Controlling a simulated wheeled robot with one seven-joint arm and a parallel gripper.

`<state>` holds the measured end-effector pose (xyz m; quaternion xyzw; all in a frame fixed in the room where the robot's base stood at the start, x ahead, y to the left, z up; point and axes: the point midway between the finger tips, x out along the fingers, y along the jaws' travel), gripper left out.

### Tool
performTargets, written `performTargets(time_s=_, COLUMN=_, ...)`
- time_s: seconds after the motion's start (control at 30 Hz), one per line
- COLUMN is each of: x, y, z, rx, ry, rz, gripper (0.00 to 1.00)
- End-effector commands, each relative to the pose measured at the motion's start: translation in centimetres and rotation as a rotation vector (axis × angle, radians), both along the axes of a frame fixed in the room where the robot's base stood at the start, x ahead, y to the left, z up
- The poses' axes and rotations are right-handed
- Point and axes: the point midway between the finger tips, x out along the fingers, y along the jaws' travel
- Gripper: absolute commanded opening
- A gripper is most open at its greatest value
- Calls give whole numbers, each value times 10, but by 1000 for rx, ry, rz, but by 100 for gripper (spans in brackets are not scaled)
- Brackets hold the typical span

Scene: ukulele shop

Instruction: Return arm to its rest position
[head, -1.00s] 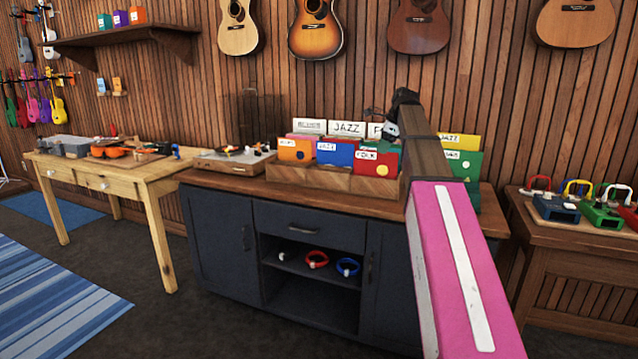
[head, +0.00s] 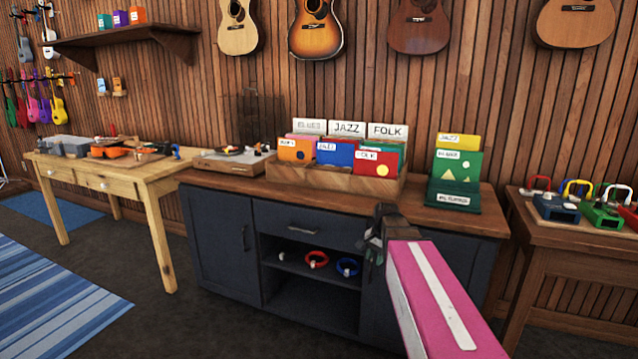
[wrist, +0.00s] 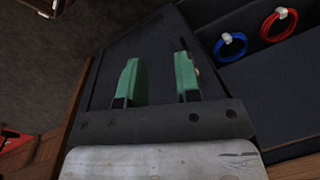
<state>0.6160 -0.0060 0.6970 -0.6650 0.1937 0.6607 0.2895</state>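My gripper (head: 374,246) hangs at the end of my pink arm, in front of the dark cabinet (head: 222,235) near its right door. In the wrist view my gripper (wrist: 158,80) shows two green fingers, spread apart with nothing between them. The dark cabinet front (wrist: 122,62) lies behind the fingers.
A wooden record crate (head: 330,183) and a green stand with records (head: 455,198) are on the cabinet top, beside a turntable (head: 232,160). Red (head: 316,259) and blue (head: 348,267) coils lie on its open shelf. A side table (head: 575,240) with several colored items stands right.

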Motion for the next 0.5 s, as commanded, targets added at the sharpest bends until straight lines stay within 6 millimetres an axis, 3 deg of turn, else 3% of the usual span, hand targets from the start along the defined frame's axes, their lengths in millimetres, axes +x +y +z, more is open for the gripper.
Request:
performTargets(time_s=0.03, x=-20, y=2, z=-17, rx=-15, ry=1, rz=62, gripper=31)
performTargets(time_s=0.2, x=-67, y=5, z=-64, rx=-67, ry=-3, rz=297, gripper=31)
performTargets(time_s=0.4, x=-115, y=6, z=-104, rx=-115, ry=-1, rz=547, gripper=31)
performTargets(time_s=0.5, x=-129, y=6, z=-116, rx=-130, ry=0, rz=630, gripper=31)
